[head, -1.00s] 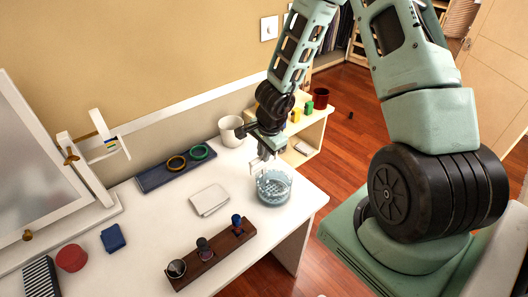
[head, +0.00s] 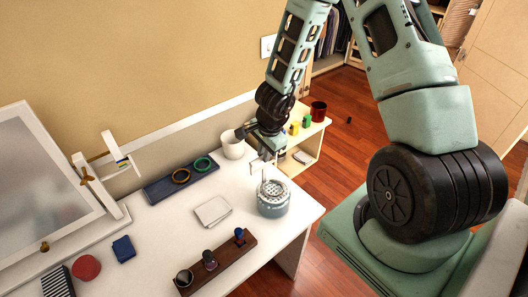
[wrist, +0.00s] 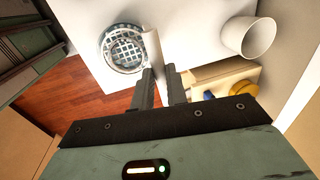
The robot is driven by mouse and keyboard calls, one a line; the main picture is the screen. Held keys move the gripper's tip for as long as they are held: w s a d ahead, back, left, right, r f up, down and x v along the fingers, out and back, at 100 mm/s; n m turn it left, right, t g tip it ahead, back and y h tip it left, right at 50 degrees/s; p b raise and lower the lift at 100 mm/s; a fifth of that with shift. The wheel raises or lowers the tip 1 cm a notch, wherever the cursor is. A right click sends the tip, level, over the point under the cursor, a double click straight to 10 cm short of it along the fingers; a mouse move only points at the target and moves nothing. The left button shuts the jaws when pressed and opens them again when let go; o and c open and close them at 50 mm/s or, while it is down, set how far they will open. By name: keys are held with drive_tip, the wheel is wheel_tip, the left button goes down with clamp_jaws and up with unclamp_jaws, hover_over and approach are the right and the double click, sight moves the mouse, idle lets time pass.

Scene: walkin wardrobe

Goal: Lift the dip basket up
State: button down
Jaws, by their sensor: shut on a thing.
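The dip basket (head: 272,188) is a round pale grid basket with a thin upright handle (head: 263,172). In the head view it shows at the mouth of a grey-blue round jar (head: 273,206) on the white table. My gripper (head: 264,158) is above the jar and shut on the basket's handle. In the wrist view the basket's grid (wrist: 126,48) lies beyond the fingertips, inside the ring of the jar. A pale handle strip (wrist: 152,48) runs to my gripper (wrist: 160,72). How far the basket's bottom is from the jar's floor is hidden.
A white cup (head: 232,145) stands behind the jar. A folded cloth (head: 212,211) and a dark wooden holder (head: 222,262) lie to the left and in front. A blue tray (head: 180,180) holds two rings. A low shelf (head: 309,138) stands beyond the table's right edge.

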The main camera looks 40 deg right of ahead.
drive_tip(key=c, duration=1.4)
unclamp_jaws()
drive_tip(key=shift+r, duration=0.2)
drive_tip(key=s+r+p, duration=0.1)
drive_tip(key=r+p, duration=0.3)
drive_tip(key=r, duration=0.1)
drive_tip(key=s+r+p, duration=0.1)
drive_tip(key=r+p, duration=0.3)
drive_tip(key=r, duration=0.2)
drive_tip(key=s+r+p, duration=0.1)
drive_tip(key=r+p, duration=0.3)
drive_tip(key=r, duration=0.2)
drive_tip(key=shift+s, duration=0.15)
